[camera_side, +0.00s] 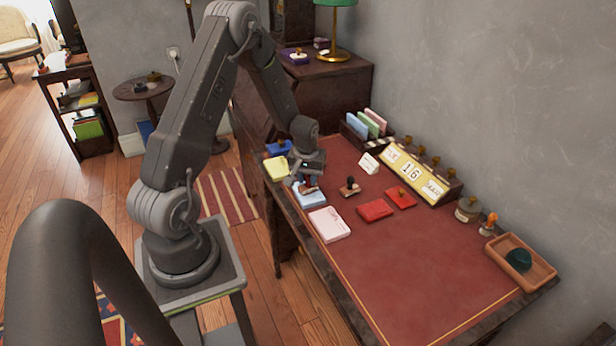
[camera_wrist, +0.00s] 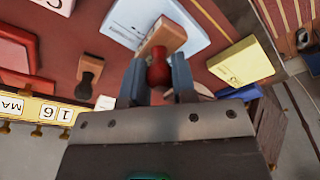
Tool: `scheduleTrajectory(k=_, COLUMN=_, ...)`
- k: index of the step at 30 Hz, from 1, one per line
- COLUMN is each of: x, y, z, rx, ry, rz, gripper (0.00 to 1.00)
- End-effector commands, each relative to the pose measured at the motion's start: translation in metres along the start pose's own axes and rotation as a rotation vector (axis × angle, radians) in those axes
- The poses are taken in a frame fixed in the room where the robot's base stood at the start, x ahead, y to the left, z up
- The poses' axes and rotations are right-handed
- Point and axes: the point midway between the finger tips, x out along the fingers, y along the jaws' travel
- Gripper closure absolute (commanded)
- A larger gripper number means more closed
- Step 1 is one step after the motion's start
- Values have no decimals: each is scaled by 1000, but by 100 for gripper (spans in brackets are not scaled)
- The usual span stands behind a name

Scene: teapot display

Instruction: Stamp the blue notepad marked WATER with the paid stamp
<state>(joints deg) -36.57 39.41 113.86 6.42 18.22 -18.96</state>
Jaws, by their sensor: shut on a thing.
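The blue notepad (camera_side: 312,200) lies near the desk's left edge, between a yellow pad and a pink pad. It also shows at the top of the wrist view (camera_wrist: 140,15); its marking is too small to read. My gripper (camera_side: 305,180) is low at the notepad's far end. It is shut on a stamp with a red knob (camera_wrist: 158,66) and a wooden base (camera_wrist: 168,36). The base overlaps the notepad in both views; I cannot tell whether it touches the paper. The stamp's lettering and underside are hidden.
The yellow pad (camera_side: 276,168) and pink pad (camera_side: 329,225) lie close by. A dark-handled stamp (camera_side: 349,188) stands to the right, near two red boxes (camera_side: 375,210). A calendar rack (camera_side: 415,175) lines the wall side. A wooden tray (camera_side: 541,277) sits at the near right.

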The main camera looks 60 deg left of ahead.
Motion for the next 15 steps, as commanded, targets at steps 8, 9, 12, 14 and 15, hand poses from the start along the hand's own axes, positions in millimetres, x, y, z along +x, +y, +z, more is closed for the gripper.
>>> scheduleTrajectory(k=8, x=-9, y=0, z=-1, rx=0, ry=-1, rz=0, gripper=90)
scheduleTrajectory(k=9, x=-12, y=0, z=-2, rx=0, ry=-1, rz=0, gripper=90)
scheduleTrajectory(k=12, x=-20, y=0, z=-3, rx=0, ry=-1, rz=0, gripper=90)
scheduleTrajectory(k=14, x=-24, y=0, z=-3, rx=0, ry=-1, rz=0, gripper=90)
scheduleTrajectory(k=15, x=-28, y=0, z=-4, rx=0, ry=0, rz=0, gripper=90)
